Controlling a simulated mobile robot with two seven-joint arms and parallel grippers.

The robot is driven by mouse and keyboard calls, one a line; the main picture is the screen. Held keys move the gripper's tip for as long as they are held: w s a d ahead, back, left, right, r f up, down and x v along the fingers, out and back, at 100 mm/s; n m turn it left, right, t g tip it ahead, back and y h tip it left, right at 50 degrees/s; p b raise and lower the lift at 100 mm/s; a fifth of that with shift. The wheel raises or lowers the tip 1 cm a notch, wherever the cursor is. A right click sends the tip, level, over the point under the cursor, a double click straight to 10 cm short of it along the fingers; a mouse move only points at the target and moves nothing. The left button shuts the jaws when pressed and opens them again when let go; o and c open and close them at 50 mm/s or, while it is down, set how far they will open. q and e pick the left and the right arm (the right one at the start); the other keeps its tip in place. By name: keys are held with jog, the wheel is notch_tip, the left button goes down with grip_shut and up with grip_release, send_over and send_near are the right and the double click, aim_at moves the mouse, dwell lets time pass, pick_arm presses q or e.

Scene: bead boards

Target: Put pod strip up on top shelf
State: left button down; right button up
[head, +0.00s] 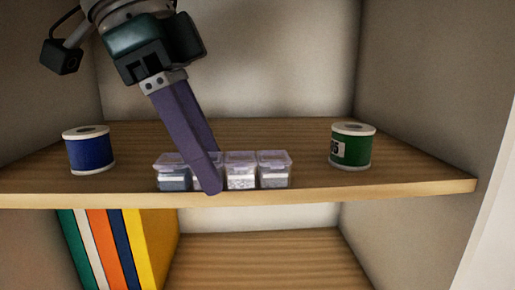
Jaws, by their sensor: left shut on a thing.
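The pod strip (273,170) is a row of small clear-lidded boxes at the front edge of the upper wooden shelf (300,135). Its boxes hold pale and bluish contents. My left gripper (212,190) comes down from the upper left, its long purple fingers across the strip and hiding part of a middle box. It is shut on the strip. I cannot tell whether the strip rests fully on the shelf or hangs slightly above it. My right gripper is not in view.
A blue spool (89,152) stands left of the strip on the same shelf, and a green spool (351,148) stands to the right. Side walls bound the shelf. Below, upright coloured books (150,245) stand at left on a lower shelf (270,262), whose right part is clear.

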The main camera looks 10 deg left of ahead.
aim_at(214, 158)
pick_arm(q)
jog(key=shift+c, duration=1.3)
grip_release()
jog(key=shift+r, duration=0.2)
jog(key=p+v, duration=0.4)
jog(key=shift+w+d+r, duration=0.1)
jog(key=shift+d+r, duration=0.05)
jog(key=s+a, duration=0.1)
jog(key=a, duration=0.2)
jog(key=s+a+f, duration=0.1)
jog(key=a, duration=0.3)
jog(key=s+a, duration=0.1)
jog(key=a, duration=0.3)
jog(key=shift+s+a+f+p, duration=0.15)
jog(key=shift+s+p, duration=0.2)
jog(key=shift+p, duration=0.05)
